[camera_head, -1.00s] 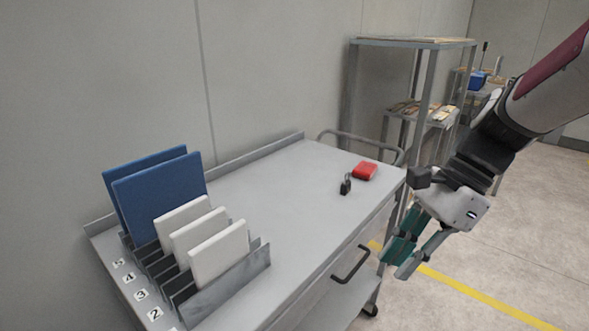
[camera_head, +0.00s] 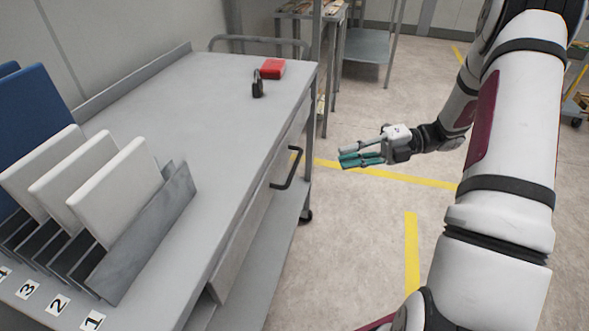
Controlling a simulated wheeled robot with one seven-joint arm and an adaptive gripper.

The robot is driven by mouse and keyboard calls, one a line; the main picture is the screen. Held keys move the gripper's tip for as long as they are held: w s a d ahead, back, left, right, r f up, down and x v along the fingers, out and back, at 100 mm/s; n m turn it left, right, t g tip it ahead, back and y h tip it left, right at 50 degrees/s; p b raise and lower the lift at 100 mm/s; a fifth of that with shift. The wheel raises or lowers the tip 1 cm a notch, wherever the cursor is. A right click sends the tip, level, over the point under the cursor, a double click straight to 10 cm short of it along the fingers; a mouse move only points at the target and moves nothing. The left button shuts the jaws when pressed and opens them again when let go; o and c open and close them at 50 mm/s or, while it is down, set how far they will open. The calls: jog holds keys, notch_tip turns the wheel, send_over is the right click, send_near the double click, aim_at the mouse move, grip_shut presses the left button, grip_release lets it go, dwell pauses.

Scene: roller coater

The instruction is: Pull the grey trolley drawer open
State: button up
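The grey trolley (camera_head: 214,107) stands at the left of the head view. Its drawer (camera_head: 246,224) lies under the top, on the side facing right, and looks shut. A dark bar handle (camera_head: 289,170) sticks out from the drawer front near its far end. My gripper (camera_head: 342,157) is to the right of the handle, apart from it, with its fingers pointing left toward the trolley. The teal-padded fingers look parted, with nothing between them.
On the trolley top are a black padlock (camera_head: 257,88), a red case (camera_head: 272,68) and a slotted rack (camera_head: 150,235) holding white and blue panels. A push rail (camera_head: 262,40) is at the far end. Shelving (camera_head: 367,45) stands behind.

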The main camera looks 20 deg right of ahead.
aim_at(294, 166)
jog(key=b+x, duration=0.2)
jog(key=x, duration=1.1)
jog(key=shift+a+f, duration=0.1)
jog(key=shift+a, duration=0.15)
grip_shut()
